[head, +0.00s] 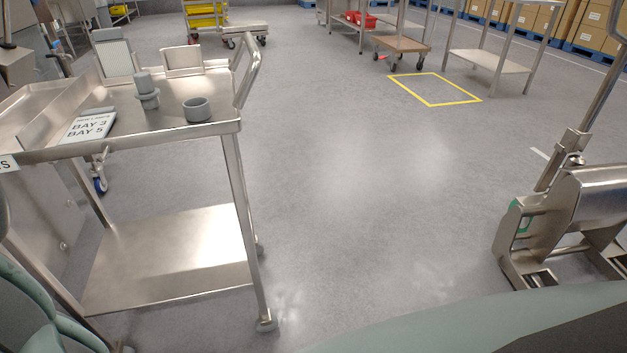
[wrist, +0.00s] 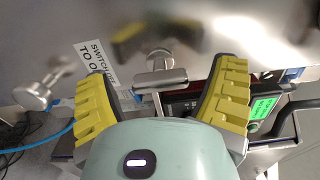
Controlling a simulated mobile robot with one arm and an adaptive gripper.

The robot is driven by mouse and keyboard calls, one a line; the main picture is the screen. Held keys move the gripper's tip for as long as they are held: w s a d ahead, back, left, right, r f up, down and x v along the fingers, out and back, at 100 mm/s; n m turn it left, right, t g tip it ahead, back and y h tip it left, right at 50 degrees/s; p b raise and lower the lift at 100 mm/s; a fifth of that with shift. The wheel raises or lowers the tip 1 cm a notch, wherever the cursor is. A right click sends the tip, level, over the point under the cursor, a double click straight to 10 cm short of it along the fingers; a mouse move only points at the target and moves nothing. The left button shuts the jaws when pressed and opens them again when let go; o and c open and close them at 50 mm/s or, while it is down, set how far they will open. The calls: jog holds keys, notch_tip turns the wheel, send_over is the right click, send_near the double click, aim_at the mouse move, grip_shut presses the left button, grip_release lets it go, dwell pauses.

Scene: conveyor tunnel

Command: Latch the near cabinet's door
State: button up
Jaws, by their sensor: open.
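In the wrist view, a shiny steel panel (wrist: 230,28), apparently the cabinet door, fills the top. A steel latch handle (wrist: 160,76) with a round hub and short crossbar sits at its lower edge. My gripper (wrist: 165,68) is open, its yellow ribbed fingers on either side of the latch handle, with visible gaps. The panel mirrors the yellow fingers. I cannot tell whether the door sits flush or how the latch is engaged. A white label reading "SWITCH OFF" (wrist: 92,55) is partly hidden by the left finger. The head view does not clearly show the cabinet door or my gripper.
In the wrist view, a round steel knob (wrist: 38,95) is left; a dark device with a green screen (wrist: 263,107) is right. In the head view, a steel cart (head: 170,115) stands left and a pallet truck (head: 570,215) right, with clear floor between.

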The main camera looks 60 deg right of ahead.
jog(key=v, duration=1.2)
jog(key=shift+o, duration=0.3)
dwell(1.0)
